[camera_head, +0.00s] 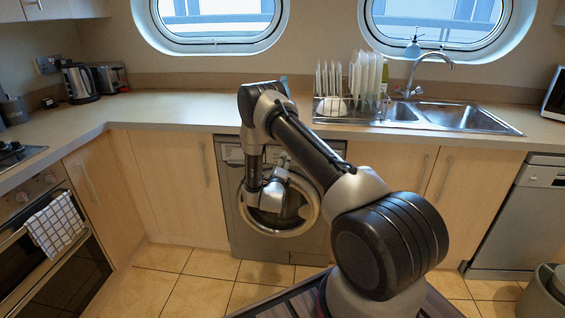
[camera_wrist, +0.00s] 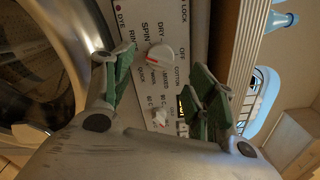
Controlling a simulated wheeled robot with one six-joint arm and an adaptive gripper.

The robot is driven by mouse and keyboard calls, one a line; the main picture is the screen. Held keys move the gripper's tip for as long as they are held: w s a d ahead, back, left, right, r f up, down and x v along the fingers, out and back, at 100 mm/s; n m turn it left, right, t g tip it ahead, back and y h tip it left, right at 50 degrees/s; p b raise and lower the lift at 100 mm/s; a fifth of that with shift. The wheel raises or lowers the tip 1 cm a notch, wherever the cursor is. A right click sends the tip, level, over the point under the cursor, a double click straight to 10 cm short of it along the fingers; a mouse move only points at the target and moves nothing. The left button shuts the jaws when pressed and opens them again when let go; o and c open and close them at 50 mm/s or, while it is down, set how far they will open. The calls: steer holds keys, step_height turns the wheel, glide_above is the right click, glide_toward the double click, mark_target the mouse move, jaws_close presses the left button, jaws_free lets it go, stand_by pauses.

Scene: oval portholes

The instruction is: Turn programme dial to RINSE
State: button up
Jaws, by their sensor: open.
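The washing machine (camera_head: 238,225) stands under the worktop, its control panel partly hidden by my arm in the head view. In the wrist view its white panel (camera_wrist: 201,22) appears sideways, with a large white dial (camera_wrist: 161,57) carrying a red mark. Printed words around it include OFF, COTTON, MIXED, SPIN, DRY and a cut-off "RIN". I cannot tell exactly which word the dial points to. A smaller white knob (camera_wrist: 161,117) with red sits below it in the picture. My gripper (camera_wrist: 160,68) is open and empty, its green-padded fingers on either side of the large dial, without visible contact.
The round door (camera_wrist: 50,60) of the machine lies left of the panel in the wrist view. The worktop (camera_head: 165,110) edge overhangs the panel. A dish rack (camera_head: 345,105) and sink (camera_head: 450,115) stand to the right above. Cupboards flank the machine.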

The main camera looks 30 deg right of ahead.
steer(key=v, duration=0.7)
steer(key=shift+s, duration=0.1)
